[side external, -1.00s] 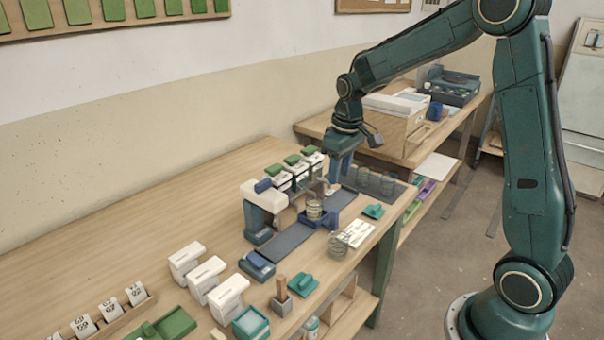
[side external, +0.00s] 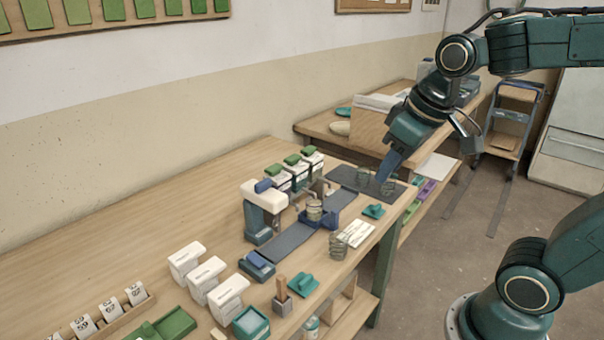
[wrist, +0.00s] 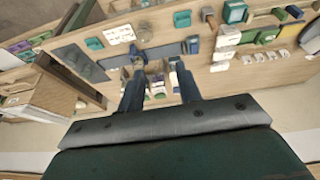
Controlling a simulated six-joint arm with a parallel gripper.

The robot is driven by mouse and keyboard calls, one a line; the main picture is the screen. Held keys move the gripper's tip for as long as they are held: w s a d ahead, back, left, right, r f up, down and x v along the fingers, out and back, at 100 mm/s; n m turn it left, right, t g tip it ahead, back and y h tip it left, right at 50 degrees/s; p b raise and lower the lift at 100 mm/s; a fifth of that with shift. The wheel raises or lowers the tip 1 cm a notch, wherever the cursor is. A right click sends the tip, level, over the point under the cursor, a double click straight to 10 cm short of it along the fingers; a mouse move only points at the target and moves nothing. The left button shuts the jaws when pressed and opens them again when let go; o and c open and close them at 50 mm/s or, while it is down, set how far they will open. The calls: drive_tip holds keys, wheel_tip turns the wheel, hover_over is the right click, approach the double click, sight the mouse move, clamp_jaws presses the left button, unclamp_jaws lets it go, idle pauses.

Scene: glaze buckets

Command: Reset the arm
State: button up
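My gripper (side external: 384,177) is at the end of my arm, up and to the right, in front of the far end of the bench in the side view. In the wrist view its two blue fingers (wrist: 160,88) are spread apart with nothing held between them. The bench top (side external: 130,225) lies beyond the fingers, some distance away. A glass jar (side external: 314,211) with brownish contents stands in a blue holder (side external: 328,222) on the dark track.
Clear jars stand on the dark mat (side external: 348,178) near my gripper, and another jar (side external: 338,246) sits at the bench's front edge. White containers with green lids (side external: 292,160) stand behind the track. A second table (side external: 320,126) with a box is behind. The aisle is clear.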

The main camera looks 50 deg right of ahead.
drive_tip(key=s+a+t, duration=0.1)
drive_tip(key=s+a, duration=0.1)
drive_tip(key=s, duration=0.5)
drive_tip(key=shift+f, duration=0.25)
